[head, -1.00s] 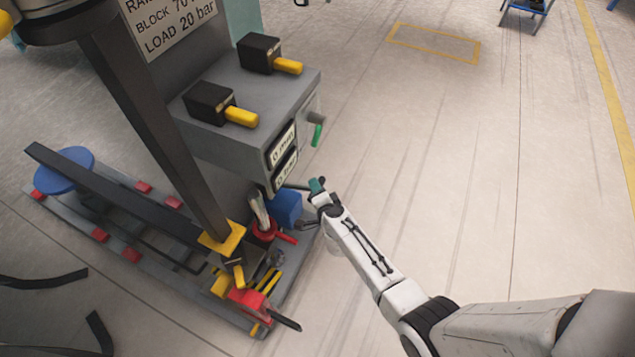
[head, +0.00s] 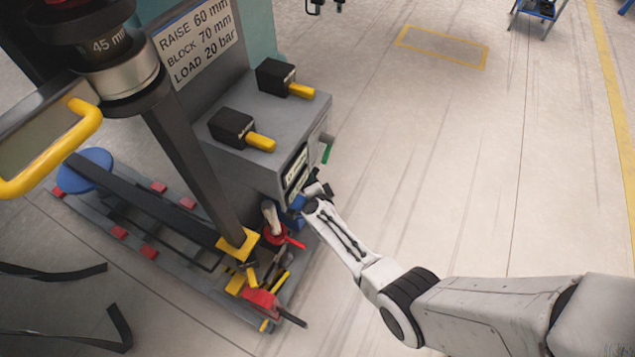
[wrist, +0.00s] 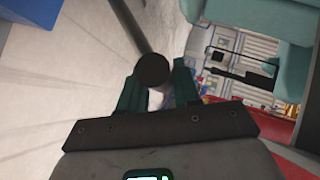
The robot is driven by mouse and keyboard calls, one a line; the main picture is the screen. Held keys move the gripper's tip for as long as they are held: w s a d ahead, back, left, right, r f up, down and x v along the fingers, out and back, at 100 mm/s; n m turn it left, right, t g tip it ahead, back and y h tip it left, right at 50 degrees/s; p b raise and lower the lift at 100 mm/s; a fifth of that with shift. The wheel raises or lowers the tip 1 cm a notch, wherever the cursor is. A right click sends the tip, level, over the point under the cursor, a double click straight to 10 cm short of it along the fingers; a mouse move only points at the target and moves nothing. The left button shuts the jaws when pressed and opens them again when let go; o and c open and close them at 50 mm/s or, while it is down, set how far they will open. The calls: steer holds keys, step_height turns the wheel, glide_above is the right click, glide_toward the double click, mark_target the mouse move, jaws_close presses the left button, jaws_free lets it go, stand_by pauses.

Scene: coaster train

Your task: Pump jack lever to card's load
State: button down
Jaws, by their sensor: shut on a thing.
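The card (head: 198,45) reads RAISE 60 mm, BLOCK 70 mm, LOAD 20 bar. It stands behind the grey jack console (head: 265,140). Two small displays (head: 297,165) sit on the console's end face; their figures are too small to read now. In the wrist view a dark round-ended rod, seemingly the pump lever (wrist: 135,30), passes between the teal fingers of my gripper (wrist: 155,72), which is shut on it. In the head view my gripper (head: 318,190) is just below the displays at the console's lower corner; its fingers and most of the lever are hidden or too small there.
Two black blocks with yellow handles (head: 260,143) sit on the console. A green handle (head: 327,152) sticks out from its side. Red and yellow tools (head: 262,303) lie on the base below. A yellow grab bar (head: 60,150) stands at left.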

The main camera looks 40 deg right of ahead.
steer(key=shift+w+a+r+p, duration=0.2)
steer(key=shift+w+a+r, duration=0.1)
steer(key=shift+w+r, duration=0.25)
steer(key=shift+w+a+r+p, duration=0.15)
steer(key=shift+w+a+r, duration=0.1)
steer(key=shift+w+r, duration=0.3)
steer(key=shift+w+f, duration=0.1)
steer(key=c, duration=1)
jaws_free()
steer(key=shift+a+f, duration=0.1)
steer(key=shift+o, duration=0.3)
steer(key=shift+s+f, duration=0.1)
steer(key=shift+s, duration=0.1)
steer(key=shift+s, duration=0.2)
steer(key=p+v, duration=0.6)
steer(key=v, duration=0.4)
steer(key=shift+p, duration=0.4)
steer(key=shift+o, duration=0.2)
